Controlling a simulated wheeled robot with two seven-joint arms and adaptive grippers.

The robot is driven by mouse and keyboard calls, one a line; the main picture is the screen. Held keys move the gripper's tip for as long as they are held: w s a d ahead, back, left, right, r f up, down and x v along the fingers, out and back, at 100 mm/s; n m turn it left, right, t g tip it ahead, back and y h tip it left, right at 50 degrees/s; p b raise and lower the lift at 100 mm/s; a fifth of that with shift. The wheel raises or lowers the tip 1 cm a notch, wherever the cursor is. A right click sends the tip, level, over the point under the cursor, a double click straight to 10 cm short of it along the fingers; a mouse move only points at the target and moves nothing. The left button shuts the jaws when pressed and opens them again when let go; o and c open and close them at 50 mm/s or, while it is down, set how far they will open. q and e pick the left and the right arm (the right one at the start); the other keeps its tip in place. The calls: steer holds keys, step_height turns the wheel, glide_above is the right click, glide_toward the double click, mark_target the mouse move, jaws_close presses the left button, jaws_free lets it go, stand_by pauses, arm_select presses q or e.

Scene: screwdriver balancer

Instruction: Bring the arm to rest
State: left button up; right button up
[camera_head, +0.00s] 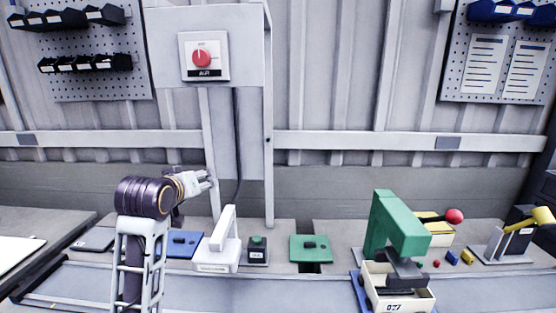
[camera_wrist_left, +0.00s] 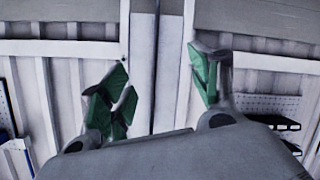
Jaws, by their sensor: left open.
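My left arm comes in at the left of the head view, its dark upper part bent over to the right. My left gripper (camera_head: 203,180) is held up in the air above the back of the bench, pointing right. In the left wrist view the two fingers with green pads stand wide apart, so the gripper (camera_wrist_left: 160,88) is open, and nothing is between them. My right gripper is not in view.
Below the gripper stand a blue plate (camera_head: 184,246), a white upright device (camera_head: 218,252) and a green-button box (camera_head: 257,252). A green plate (camera_head: 311,242) lies right of them. A green press (camera_head: 393,222) stands further right. A red switch (camera_head: 202,58) is on the panel above.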

arm_select(q)
steer(key=s+f+m+g, duration=0.1)
steer(key=s+f+g, duration=0.1)
steer(key=s+f, duration=0.65)
steer(key=s+f+m+g, duration=0.2)
steer(key=s+f+g, duration=0.15)
steer(key=f, duration=1.05)
steer(key=s+f+m+g, duration=0.1)
steer(key=s+f+g, duration=0.1)
steer(key=s+f, duration=0.7)
steer(key=s+f+m+g, duration=0.2)
steer(key=s+f+g, duration=0.1)
steer(key=s+f, duration=0.7)
steer(key=s+f+g, duration=0.1)
steer(key=s+f, duration=0.1)
steer(key=f, duration=1.5)
steer(key=s+f, duration=0.2)
steer(key=f, duration=1.4)
steer(key=s+a+f, duration=0.2)
steer(key=s+f, duration=0.7)
steer(key=s, duration=0.1)
steer(key=s+a+f+g, duration=0.1)
steer(key=s+a+f, duration=0.1)
steer(key=s+f, duration=0.8)
steer(key=shift+s+f, duration=0.3)
steer(key=shift+s, duration=0.45)
